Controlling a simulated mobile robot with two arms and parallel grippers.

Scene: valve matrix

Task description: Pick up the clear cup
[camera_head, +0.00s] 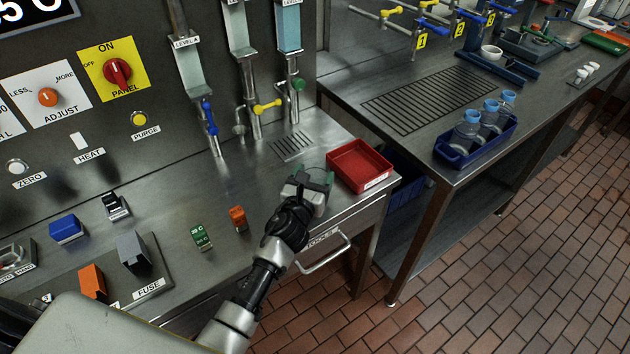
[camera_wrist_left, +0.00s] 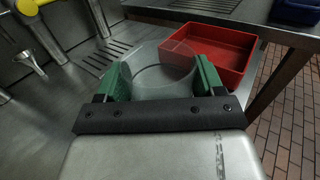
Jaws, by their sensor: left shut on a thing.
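The clear cup (camera_wrist_left: 160,75) is see-through with a round rim and sits between the two green finger pads of my left gripper (camera_wrist_left: 160,85) in the left wrist view. The pads press on its sides. In the head view my left gripper (camera_head: 310,182) is at the front right of the steel counter, just left of the red tray. The cup (camera_head: 319,198) shows only partly there, mostly covered by the gripper. I cannot tell whether its base touches the counter. My right gripper is not in view.
A red tray (camera_head: 357,179) stands close beside the cup; it also shows in the left wrist view (camera_wrist_left: 248,72). Taps with blue (camera_head: 209,118) and yellow (camera_head: 267,106) handles stand behind. A blue crate (camera_head: 453,156) holds bottles.

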